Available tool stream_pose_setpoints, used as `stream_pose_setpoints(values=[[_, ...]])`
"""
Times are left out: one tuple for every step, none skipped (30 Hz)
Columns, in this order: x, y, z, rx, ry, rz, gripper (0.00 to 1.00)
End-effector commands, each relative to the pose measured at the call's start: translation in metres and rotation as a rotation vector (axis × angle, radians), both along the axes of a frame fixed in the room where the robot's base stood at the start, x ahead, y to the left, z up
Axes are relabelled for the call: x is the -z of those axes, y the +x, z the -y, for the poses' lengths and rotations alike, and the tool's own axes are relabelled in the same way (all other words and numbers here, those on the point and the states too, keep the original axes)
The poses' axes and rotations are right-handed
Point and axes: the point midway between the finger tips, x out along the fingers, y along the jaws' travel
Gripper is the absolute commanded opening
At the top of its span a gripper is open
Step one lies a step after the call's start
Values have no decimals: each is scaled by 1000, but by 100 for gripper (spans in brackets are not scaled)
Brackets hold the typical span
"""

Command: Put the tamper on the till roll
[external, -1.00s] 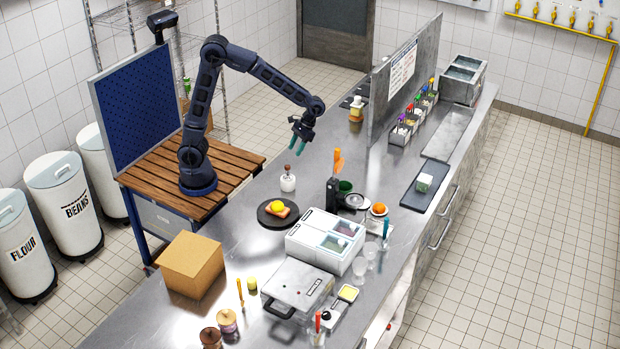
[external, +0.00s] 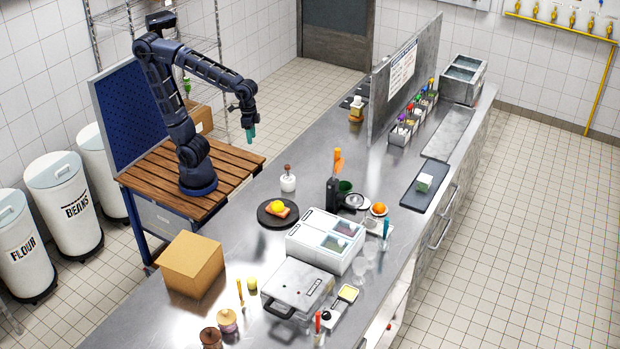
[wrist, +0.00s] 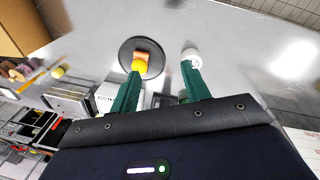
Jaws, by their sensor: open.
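The till roll (external: 288,186) is a short white cylinder standing on the steel counter, right of the wooden table. What looks like the tamper (external: 287,169), with a small brown handle, stands upright on top of it. In the wrist view the white roll (wrist: 191,54) shows near the right fingertip, seen from above; the tamper is hard to make out there. My gripper (external: 251,135) hangs in the air behind and left of the roll, well above the counter. Its green fingers (wrist: 162,70) are apart with nothing held between them.
A dark round plate (external: 264,222) with toast and a yellow topping lies in front of the roll. A white two-lidded box (external: 318,250), a dark holder with an orange handle (external: 332,195) and a cardboard box (external: 192,265) stand nearby. The counter behind the roll is clear.

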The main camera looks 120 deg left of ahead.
Motion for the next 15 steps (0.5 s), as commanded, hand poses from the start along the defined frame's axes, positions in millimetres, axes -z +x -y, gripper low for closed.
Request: stream_pose_setpoints(values=[[-3, -11, 7, 39, 17, 34, 47], [-4, -16, 10, 61, 28, 52, 47], [-5, -24, 14, 91, 43, 75, 47], [-6, -29, 17, 113, 54, 95, 47], [-6, -35, 20, 136, 65, 112, 47], [-7, -42, 23, 165, 78, 135, 47], [-7, -48, 26, 187, 89, 154, 47], [-7, -53, 28, 209, 100, 172, 47], [-7, -59, 31, 236, 114, 194, 47], [-7, -64, 33, 255, 123, 209, 47], [-7, -68, 35, 273, 132, 225, 47], [-6, -73, 36, 295, 143, 244, 47], [-6, -77, 38, 310, 151, 256, 47], [-5, -80, 39, 325, 158, 266, 47], [-5, -83, 40, 339, 166, 280, 47]])
